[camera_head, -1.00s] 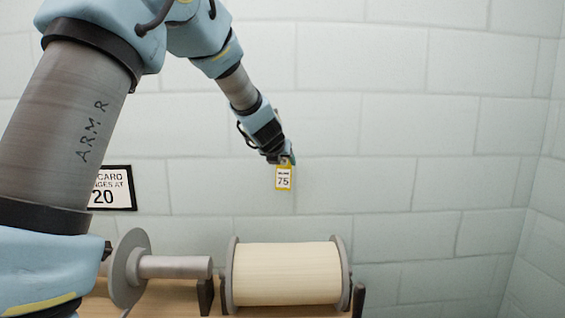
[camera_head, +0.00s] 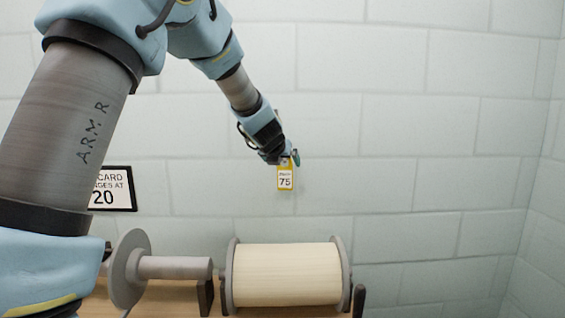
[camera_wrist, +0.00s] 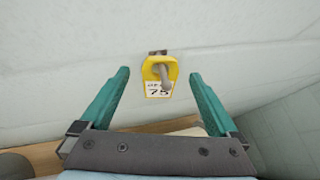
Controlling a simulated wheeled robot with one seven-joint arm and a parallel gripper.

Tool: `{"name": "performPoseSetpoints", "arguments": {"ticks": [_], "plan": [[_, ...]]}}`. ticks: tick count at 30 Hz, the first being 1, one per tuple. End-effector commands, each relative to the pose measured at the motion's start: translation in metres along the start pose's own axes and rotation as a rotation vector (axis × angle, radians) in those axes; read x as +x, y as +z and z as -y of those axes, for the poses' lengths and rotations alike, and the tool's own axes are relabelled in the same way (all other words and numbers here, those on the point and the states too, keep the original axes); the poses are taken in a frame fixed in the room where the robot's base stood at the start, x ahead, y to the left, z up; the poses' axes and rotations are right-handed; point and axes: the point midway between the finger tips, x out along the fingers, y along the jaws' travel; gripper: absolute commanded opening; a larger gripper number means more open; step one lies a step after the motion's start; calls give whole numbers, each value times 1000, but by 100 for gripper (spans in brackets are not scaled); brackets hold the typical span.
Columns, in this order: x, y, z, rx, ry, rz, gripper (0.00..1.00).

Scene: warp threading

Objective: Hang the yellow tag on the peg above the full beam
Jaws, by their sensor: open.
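The yellow tag (camera_head: 286,177), with a white label reading 75, hangs against the wall above the full beam (camera_head: 287,274), which is wound with cream yarn. In the wrist view the tag (camera_wrist: 153,74) hangs on a grey peg (camera_wrist: 166,76) that comes through its upper part. My gripper (camera_head: 294,158) is right at the tag in the head view. In the wrist view my gripper (camera_wrist: 160,87) has its green fingers spread wide, one to each side of the tag, touching neither.
An empty beam (camera_head: 175,267) with a bare core lies left of the full one on a wooden shelf (camera_head: 155,296). A black-framed sign (camera_head: 115,189), partly hidden by my arm, is on the wall at left. The wall to the right is clear.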

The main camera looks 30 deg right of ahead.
Motion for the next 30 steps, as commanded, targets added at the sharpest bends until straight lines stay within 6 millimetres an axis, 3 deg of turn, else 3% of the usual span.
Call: {"name": "performPoseSetpoints", "arguments": {"ticks": [7,11,24,30], "plan": [[-1,0,0,0,0,0,96],[-12,1,1,0,0,2,96],[-93,2,1,-1,-1,1,96],[-107,0,0,-1,-1,0,96]]}}
